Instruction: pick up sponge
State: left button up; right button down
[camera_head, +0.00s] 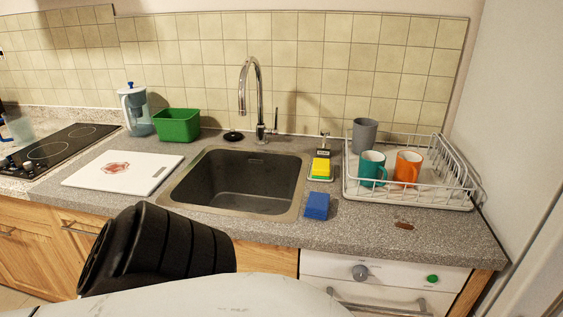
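A blue block (317,206), which looks like a sponge, lies on the grey counter at the right front corner of the sink. A yellow and green sponge (321,168) sits behind it on a small light dish, right of the sink. Neither is touched by anything of mine. A black ribbed part and a pale part of my own arm fill the lower left foreground. Neither of my grippers shows, so their state is hidden.
The dark sink (240,182) has a tall chrome faucet (258,100) behind it. A white dish rack (440,192) with teal (371,167), orange (407,168) and grey (364,134) cups stands right. A white cutting board (122,172) and green tub (178,124) are left. A brown spot (404,226) marks the front counter.

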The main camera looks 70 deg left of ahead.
aim_at(321, 168)
jog(key=k, duration=0.3)
jog(key=u, duration=1)
